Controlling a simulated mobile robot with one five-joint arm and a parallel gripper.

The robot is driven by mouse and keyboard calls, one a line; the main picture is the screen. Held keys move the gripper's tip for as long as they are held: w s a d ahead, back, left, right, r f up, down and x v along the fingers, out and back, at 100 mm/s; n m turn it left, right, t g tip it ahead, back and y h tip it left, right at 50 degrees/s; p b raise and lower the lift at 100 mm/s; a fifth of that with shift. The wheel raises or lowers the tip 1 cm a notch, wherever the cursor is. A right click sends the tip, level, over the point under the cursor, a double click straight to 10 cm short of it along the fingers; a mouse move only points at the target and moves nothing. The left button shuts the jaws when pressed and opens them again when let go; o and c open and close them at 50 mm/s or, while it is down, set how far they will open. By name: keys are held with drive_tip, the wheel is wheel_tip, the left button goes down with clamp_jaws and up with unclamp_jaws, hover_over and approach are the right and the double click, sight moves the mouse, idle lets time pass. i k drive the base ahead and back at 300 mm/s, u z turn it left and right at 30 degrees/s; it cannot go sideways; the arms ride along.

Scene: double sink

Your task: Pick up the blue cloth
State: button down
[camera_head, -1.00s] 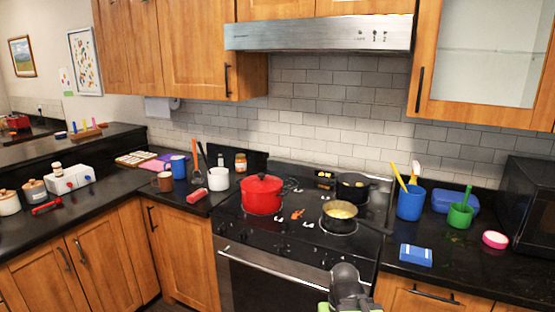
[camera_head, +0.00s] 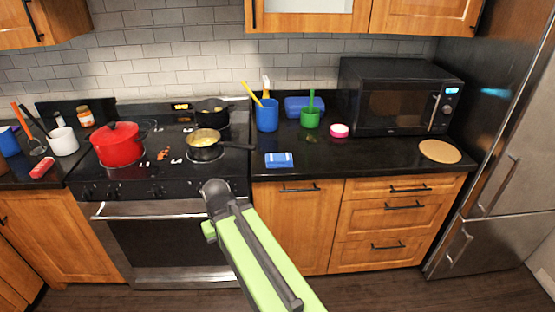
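The blue cloth (camera_head: 279,160) looks like a small, flat blue piece with a white band. It lies on the dark counter near its front edge, just right of the stove. My green arm reaches up from the bottom of the picture, and its dark joint is in front of the oven, left of the cloth and lower in the picture. A small green part shows beside that joint. No gripper fingers can be made out. Nothing covers the cloth.
Behind the cloth stand a blue utensil cup (camera_head: 267,116), a green cup (camera_head: 310,118), a blue container (camera_head: 304,102) and a pink-and-white round item (camera_head: 339,130). A microwave (camera_head: 400,97) is farther right. A pan (camera_head: 204,146) has its handle toward the cloth's side. Counter right of the cloth is clear.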

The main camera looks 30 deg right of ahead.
sight(283, 160)
drive_tip(key=u, duration=0.4)
drive_tip(key=i, duration=1.3)
drive_tip(key=u, duration=0.4)
